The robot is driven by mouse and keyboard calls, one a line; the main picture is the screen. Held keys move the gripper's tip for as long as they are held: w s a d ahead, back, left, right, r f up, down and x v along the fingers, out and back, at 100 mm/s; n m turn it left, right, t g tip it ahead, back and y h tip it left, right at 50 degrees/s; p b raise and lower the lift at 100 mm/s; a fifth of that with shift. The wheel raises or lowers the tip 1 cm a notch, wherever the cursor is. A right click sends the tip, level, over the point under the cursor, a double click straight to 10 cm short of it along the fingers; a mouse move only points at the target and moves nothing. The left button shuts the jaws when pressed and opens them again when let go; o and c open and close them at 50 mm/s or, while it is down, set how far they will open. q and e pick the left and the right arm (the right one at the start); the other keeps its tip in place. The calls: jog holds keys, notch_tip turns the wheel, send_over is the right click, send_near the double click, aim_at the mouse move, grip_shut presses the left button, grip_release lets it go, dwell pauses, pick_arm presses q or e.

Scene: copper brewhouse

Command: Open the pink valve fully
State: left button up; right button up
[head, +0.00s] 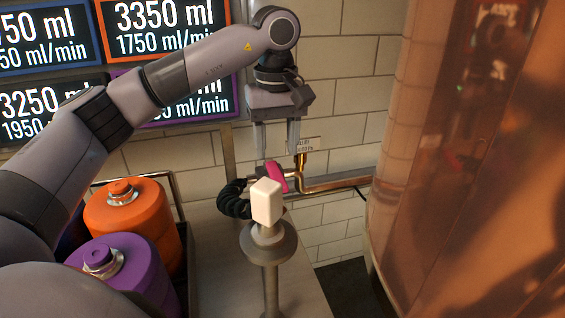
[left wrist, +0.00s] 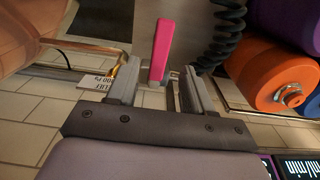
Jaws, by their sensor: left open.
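The pink valve's handle (head: 275,172) shows in the head view on a pipe by the tiled wall, partly hidden behind a pale block. My left gripper (head: 278,151) is open, pointing down just above the handle. In the left wrist view the pink handle (left wrist: 162,48) is a long flat bar, its near end between the open fingers of my left gripper (left wrist: 159,76) and the rest reaching beyond the tips. I see no clear contact between fingers and handle. My right gripper is not in view.
A pale block (head: 267,201) on a grey round stand (head: 268,243) is in front of the valve. A black coiled hose (head: 234,200) and a copper pipe (head: 335,184) adjoin it. Orange (head: 130,215) and purple (head: 125,268) canisters stand left; a large copper vessel (head: 460,190) stands right.

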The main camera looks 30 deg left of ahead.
aim_at(277, 174)
pick_arm(q)
notch_tip(277, 174, down, 5)
jog(key=shift+f+b, duration=0.2)
jog(key=shift+b, duration=0.15)
grip_shut()
